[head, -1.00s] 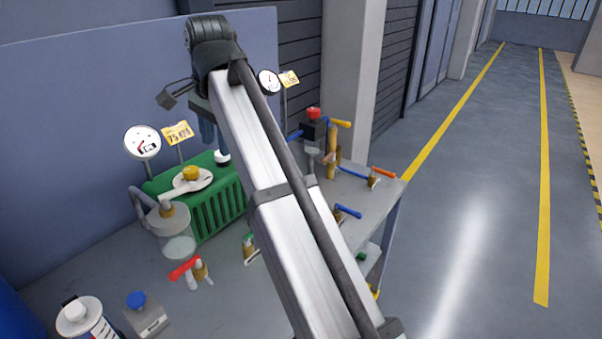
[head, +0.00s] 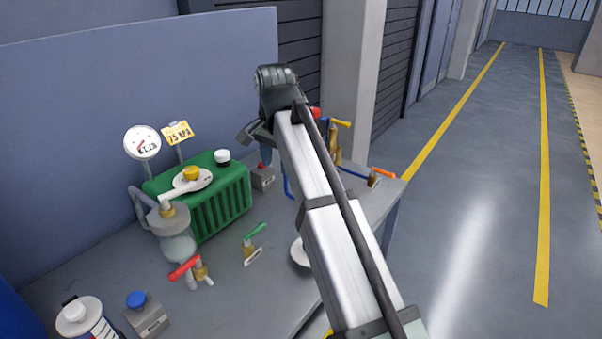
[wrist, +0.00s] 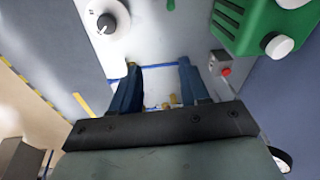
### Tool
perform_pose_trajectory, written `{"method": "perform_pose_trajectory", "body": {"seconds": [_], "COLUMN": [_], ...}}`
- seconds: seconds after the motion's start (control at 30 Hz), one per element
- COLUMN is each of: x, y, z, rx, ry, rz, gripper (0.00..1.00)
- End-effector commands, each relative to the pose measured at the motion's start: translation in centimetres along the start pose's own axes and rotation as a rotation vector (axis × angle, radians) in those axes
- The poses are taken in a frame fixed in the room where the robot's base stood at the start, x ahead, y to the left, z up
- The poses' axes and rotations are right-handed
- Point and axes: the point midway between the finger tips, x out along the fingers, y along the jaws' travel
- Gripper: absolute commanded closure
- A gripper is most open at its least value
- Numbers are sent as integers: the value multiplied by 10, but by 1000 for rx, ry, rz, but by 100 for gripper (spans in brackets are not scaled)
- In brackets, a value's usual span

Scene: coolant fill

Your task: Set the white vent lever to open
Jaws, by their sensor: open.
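My gripper (head: 264,152) is above the back right part of the bench in the head view, mostly hidden behind my arm. In the wrist view its blue fingers (wrist: 160,64) are apart with nothing held between them. A pale lever-like piece (head: 178,191) on a brass fitting sits above the clear jar (head: 178,247), left of my gripper. Smaller pale pieces show by the red-handled valve (head: 185,268) and the green-handled valve (head: 254,232). I cannot tell which is the vent lever, or its setting. My gripper touches none of these.
A green ribbed tank (head: 222,205) stands behind the jar, with a gauge (head: 142,143) behind it. A box with a red button (wrist: 225,71) is near my fingers. A white dial with a black knob (wrist: 107,22) and an orange-handled valve (head: 383,173) are also on the bench.

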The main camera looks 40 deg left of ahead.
Motion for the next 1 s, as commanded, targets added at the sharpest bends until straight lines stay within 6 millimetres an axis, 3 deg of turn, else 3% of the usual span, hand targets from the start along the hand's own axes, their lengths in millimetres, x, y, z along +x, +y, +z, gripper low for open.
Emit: {"method": "perform_pose_trajectory", "body": {"seconds": [0.43,1.0], "x": [42,51], "y": [39,48], "z": [-30,-38], "rx": [-39,-49], "ry": [10,13], "rz": [28,35], "gripper": [55,56]}}
